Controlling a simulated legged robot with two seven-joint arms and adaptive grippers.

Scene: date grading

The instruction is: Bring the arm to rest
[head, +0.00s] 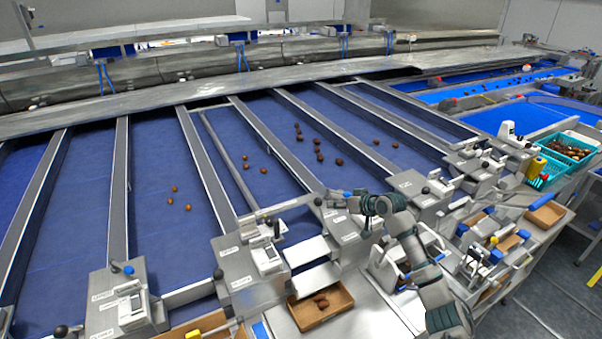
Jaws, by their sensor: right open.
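My right arm comes in from the bottom right. It bends over the metal chute stations, and its gripper (338,201) points left above the front end of a blue lane. The gripper is small in the picture; it is open, and I see nothing held between its fingers. Brown dates (319,157) lie in loose groups on the blue lanes (160,228), apart from the gripper. A wooden box (345,306) below and left of my arm holds a few dates (321,301). My left gripper is not in view.
Metal stations with small display units (268,257) line the front of the lanes close under my arm. A teal crate (566,147) full of dates stands at the right, beside a white device (512,135). Another wooden box (545,213) sits on the right bench. Grey floor lies at the lower right.

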